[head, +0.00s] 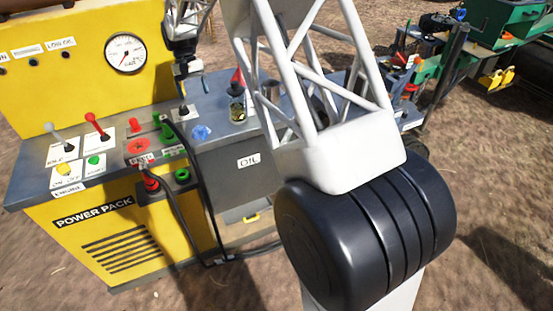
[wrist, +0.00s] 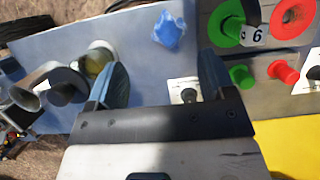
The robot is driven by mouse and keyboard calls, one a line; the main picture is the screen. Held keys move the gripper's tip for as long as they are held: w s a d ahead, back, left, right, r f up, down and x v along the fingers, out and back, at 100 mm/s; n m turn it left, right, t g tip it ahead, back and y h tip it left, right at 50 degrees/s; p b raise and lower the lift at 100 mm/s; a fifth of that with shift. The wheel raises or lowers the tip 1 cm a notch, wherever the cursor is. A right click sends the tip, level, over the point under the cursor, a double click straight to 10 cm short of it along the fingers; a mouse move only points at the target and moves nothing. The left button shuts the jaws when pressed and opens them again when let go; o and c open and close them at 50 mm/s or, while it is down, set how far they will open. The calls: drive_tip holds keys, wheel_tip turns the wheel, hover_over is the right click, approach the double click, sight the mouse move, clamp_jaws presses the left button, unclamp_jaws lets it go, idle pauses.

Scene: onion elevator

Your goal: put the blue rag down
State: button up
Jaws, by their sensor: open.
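The blue rag (head: 200,132) lies crumpled on the grey bench top, behind the OIL label. In the wrist view the rag (wrist: 168,29) sits on the bare grey surface beyond my fingertips, apart from them. My gripper (wrist: 163,76) is open, with its two dark fingers spread and nothing between them. In the head view my gripper (head: 187,72) hangs above the back of the bench, up and left of the rag. My arm's white frame hides part of the bench to the right.
A lever on a white plate (wrist: 185,90) stands near my right finger. An oil jar (head: 237,111) stands right of the rag. Green and red connectors (wrist: 228,30) lie to its other side. The yellow power pack (head: 130,235) has several levers on top. Bare bench surrounds the rag.

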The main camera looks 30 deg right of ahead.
drive_tip(key=s+d+r+t, duration=0.2)
drive_tip(key=s+r, duration=0.5)
drive_tip(key=s, duration=0.5)
drive_tip(key=s+d+r+t, duration=0.1)
drive_tip(key=s+d+r, duration=0.1)
drive_tip(key=s+r, duration=0.8)
drive_tip(key=s+d+f+t, duration=0.1)
drive_tip(key=s+f, duration=0.1)
drive_tip(key=s, duration=1.3)
drive_tip(key=s+d+f+t, duration=0.1)
drive_tip(key=s+f+t, duration=0.1)
drive_tip(key=s, duration=1.4)
drive_tip(key=shift+f, duration=0.85)
drive_tip(key=shift+o, duration=0.5)
drive_tip(key=shift+w, duration=0.1)
drive_tip(key=shift+w, duration=0.1)
